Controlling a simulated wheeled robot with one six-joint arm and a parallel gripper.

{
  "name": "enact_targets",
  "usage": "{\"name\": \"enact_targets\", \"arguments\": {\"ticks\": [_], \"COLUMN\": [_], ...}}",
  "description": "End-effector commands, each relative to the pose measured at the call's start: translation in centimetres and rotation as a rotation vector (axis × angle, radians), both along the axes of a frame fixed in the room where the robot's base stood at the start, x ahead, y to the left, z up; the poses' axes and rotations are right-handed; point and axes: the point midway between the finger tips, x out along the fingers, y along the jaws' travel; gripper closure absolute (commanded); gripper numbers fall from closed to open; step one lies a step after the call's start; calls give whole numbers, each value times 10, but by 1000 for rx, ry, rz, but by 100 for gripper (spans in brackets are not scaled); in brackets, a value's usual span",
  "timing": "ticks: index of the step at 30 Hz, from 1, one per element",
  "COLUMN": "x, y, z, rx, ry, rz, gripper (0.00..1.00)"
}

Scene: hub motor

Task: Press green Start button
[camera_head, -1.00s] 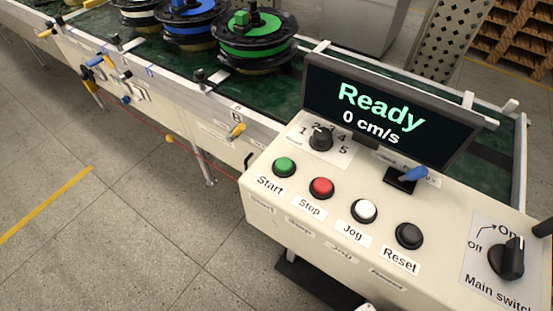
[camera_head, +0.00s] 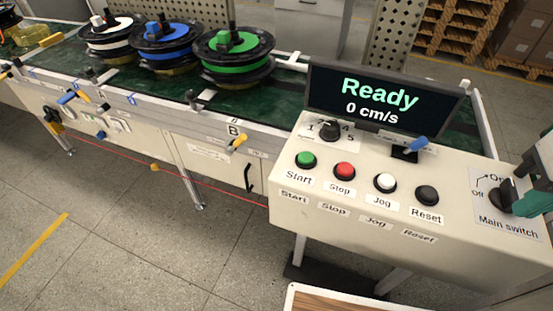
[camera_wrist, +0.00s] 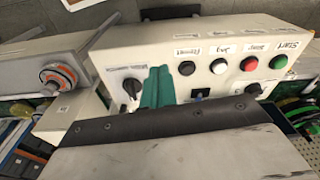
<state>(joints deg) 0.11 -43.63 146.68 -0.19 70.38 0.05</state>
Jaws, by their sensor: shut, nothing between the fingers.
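The green Start button (camera_head: 306,160) is at the left end of the button row on the white control box (camera_head: 335,235), above its "Start" label. It also shows at the upper right of the wrist view (camera_wrist: 278,62), where the panel appears upside down. My gripper (camera_head: 537,204) is at the right edge of the head view, by the main switch (camera_head: 503,196), well to the right of Start. Its teal fingers (camera_wrist: 157,88) are shut and empty in the wrist view. Whether they touch the switch is unclear.
The red Stop (camera_head: 344,171), white Jog (camera_head: 385,182) and black Reset (camera_head: 427,195) buttons sit right of Start. A screen (camera_head: 383,97) behind reads "Ready, 0 cm/s". A selector knob (camera_head: 329,130) and blue-handled lever (camera_head: 418,144) stand behind the buttons. Spools stand on the conveyor.

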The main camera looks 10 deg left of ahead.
Motion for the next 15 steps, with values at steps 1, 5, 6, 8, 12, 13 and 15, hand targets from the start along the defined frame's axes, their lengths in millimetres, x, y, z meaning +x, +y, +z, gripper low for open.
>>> {"name": "enact_targets", "arguments": {"ticks": [1,5,6,8,12,13,15], "x": [0,0,0,0,8,11,24], "y": [0,0,0,0,3,4,9], "z": [0,0,0,0,1,1,3], "rx": [0,0,0,-1,-33,-49,-102], "ry": [0,0,0,0,15,23,44], "rz": [0,0,0,1,64,93,187], "gripper": [100,100,100,100,100,100,100]}}
